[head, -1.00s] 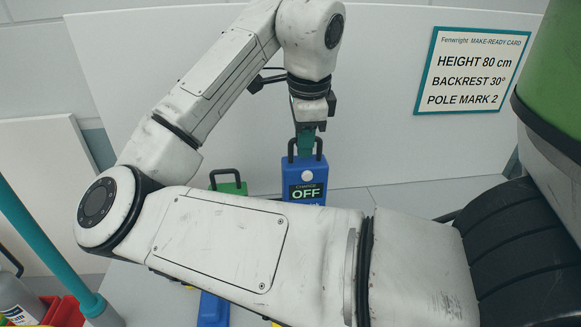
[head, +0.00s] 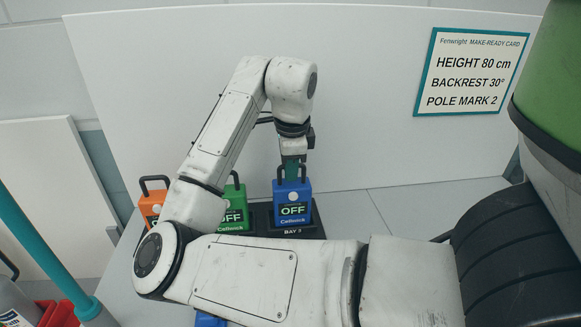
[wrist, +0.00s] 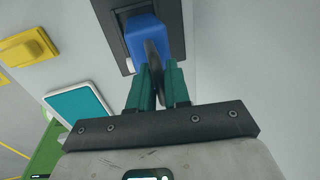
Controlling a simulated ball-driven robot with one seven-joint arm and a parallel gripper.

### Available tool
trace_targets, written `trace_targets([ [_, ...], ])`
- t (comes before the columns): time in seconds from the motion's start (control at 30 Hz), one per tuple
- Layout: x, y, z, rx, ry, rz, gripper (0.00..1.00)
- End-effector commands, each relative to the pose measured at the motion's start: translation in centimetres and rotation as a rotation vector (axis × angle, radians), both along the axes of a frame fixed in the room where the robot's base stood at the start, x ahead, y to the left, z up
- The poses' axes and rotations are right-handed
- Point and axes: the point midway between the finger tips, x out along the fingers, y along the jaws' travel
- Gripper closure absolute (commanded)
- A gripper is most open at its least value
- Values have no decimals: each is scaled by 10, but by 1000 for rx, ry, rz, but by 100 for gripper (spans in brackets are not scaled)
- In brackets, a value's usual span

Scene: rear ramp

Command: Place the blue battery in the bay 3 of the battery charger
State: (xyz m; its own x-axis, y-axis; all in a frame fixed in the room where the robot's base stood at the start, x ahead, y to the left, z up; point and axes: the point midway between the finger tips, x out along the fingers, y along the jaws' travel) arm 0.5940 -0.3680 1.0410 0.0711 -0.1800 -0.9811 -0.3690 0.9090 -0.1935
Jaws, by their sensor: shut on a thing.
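The blue battery (head: 292,203) stands upright at the bay 3 place, right end of the dark battery charger (head: 315,229). Its front reads OFF. My gripper (head: 292,172) is shut on its top handle from above. In the wrist view the teal fingers (wrist: 160,95) close on the dark handle, with the blue battery (wrist: 148,35) against the dark charger plate (wrist: 177,12). The battery's lower end appears to be in the bay; I cannot tell whether it is fully seated. My arm hides much of the charger's left part.
A green battery (head: 235,208) stands left of the blue one, and an orange battery (head: 152,204) farther left. Another blue thing (head: 210,319) shows below my arm. A white panel (head: 370,120) rises behind. The grey surface right of the charger is clear.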

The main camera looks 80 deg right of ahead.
Motion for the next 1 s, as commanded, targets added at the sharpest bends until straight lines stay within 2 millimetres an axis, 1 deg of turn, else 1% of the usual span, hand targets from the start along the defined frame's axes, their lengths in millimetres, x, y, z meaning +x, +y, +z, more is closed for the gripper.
trace_targets([
  [0.17,0,0,1,-2,-1,0,100],
  [0.33,0,0,-2,-2,-1,1,100],
  [0.37,0,0,-3,0,-1,1,81],
  [0.6,0,0,-2,0,-1,1,58],
  [0.87,0,0,-1,0,-1,1,57],
  [1.0,1,1,10,-1,-5,2,57],
])
